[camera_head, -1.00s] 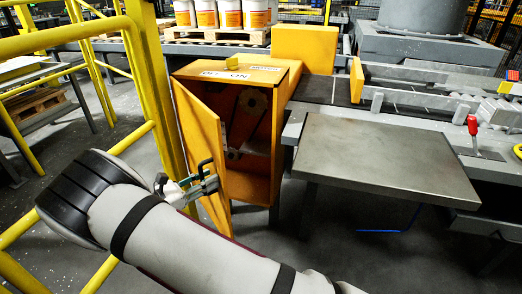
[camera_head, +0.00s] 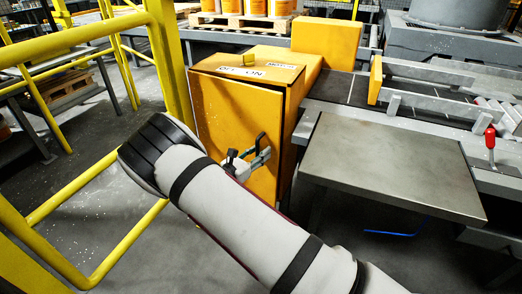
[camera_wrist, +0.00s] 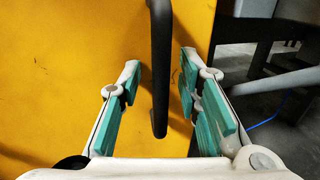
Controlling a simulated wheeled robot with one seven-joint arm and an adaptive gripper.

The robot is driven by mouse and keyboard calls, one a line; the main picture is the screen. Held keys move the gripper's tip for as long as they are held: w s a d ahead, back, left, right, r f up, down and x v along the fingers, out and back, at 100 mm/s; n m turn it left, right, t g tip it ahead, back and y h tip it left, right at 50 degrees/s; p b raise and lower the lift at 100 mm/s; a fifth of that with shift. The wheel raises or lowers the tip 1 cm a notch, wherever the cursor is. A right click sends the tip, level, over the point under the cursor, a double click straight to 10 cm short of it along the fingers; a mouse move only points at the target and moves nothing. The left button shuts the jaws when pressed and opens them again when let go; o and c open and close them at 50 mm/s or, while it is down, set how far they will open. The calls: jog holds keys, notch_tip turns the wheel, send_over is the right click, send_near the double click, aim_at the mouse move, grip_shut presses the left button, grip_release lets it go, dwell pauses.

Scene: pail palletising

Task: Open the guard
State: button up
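The guard is a yellow door (camera_head: 225,115) on the front of a yellow cabinet (camera_head: 290,105). It looks shut or almost shut, and the inside of the cabinet is hidden. A black bar handle (camera_wrist: 160,70) stands upright on the door near its right edge. My gripper (camera_head: 255,160) is at the door's right side, at the handle. In the wrist view my gripper (camera_wrist: 162,100) has its teal-padded fingers spread on either side of the handle, with gaps on both sides.
A yellow railing (camera_head: 172,65) stands close on the left. A grey metal table (camera_head: 390,165) stands close on the right, beside a conveyor (camera_head: 440,95). Open floor lies below the door.

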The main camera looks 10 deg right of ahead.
jog(key=shift+w+d, duration=0.3)
jog(key=shift+d, duration=0.1)
jog(key=shift+s+a+b, duration=0.1)
jog(key=shift+a+b, duration=0.25)
jog(key=shift+a, duration=0.05)
jog(key=s+d+b+v, duration=0.1)
jog(key=b+v, duration=0.8)
jog(key=v, duration=0.2)
jog(key=shift+n+t+y, duration=0.3)
jog(key=shift+t, duration=0.1)
jog(key=b+x, duration=0.3)
jog(key=x, duration=0.9)
jog(key=shift+w, duration=0.3)
jog(key=shift+c, duration=0.2)
grip_shut()
